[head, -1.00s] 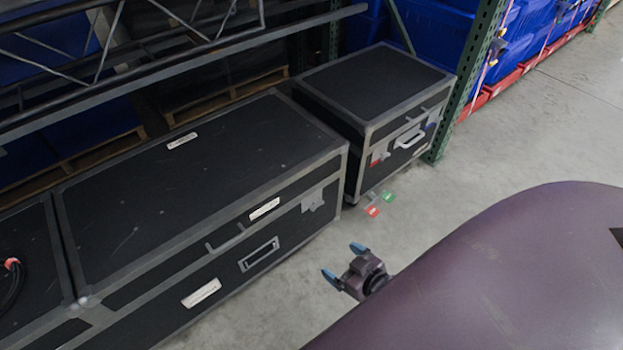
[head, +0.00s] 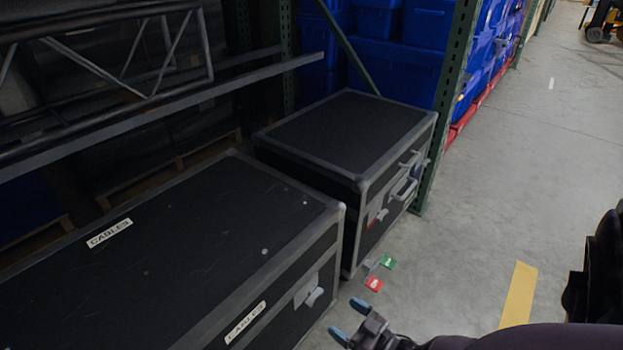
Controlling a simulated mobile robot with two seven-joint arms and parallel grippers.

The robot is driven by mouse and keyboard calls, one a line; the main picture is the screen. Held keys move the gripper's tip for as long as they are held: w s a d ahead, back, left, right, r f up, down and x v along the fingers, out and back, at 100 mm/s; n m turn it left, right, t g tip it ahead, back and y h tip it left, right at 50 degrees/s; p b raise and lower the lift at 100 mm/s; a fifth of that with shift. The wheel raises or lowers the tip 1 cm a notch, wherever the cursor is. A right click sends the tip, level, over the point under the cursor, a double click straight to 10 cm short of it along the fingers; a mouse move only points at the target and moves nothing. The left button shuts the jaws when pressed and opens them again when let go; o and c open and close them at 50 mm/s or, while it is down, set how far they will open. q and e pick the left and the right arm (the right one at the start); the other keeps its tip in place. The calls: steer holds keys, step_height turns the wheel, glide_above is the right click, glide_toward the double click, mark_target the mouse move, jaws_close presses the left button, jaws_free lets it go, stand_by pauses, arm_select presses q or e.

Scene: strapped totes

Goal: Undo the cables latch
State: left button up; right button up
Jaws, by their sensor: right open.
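The black case with grey metal edges and white "CABLES" labels (head: 190,255) fills the lower left of the head view. Its latch (head: 314,296) is a grey plate with a lever on the front face near the right corner. The lever appears to stick out a little; I cannot tell its exact state. My right gripper (head: 350,318) is at the bottom centre, its two blue-tipped fingers apart and empty. It is in front of the case, below and to the right of the latch, apart from it in the picture. My left gripper is not in view.
A smaller black case (head: 345,130) with grey handles stands behind, to the right. A red tag (head: 374,284) and a green tag (head: 388,262) show low beside it. A green rack post (head: 440,130) stands beyond. Concrete floor at right is open, with a yellow strip (head: 518,295).

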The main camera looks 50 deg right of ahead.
mark_target(318, 299)
arm_select(q)
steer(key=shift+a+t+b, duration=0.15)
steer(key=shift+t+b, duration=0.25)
steer(key=shift+b, duration=0.5)
arm_select(e)
steer(key=shift+w+a, duration=0.2)
steer(key=shift+w, duration=2.3)
steer(key=shift+w+a, duration=0.2)
steer(key=shift+w, duration=2.3)
steer(key=shift+c, duration=0.3)
steer(key=c, duration=0.9)
steer(key=shift+o, duration=0.2)
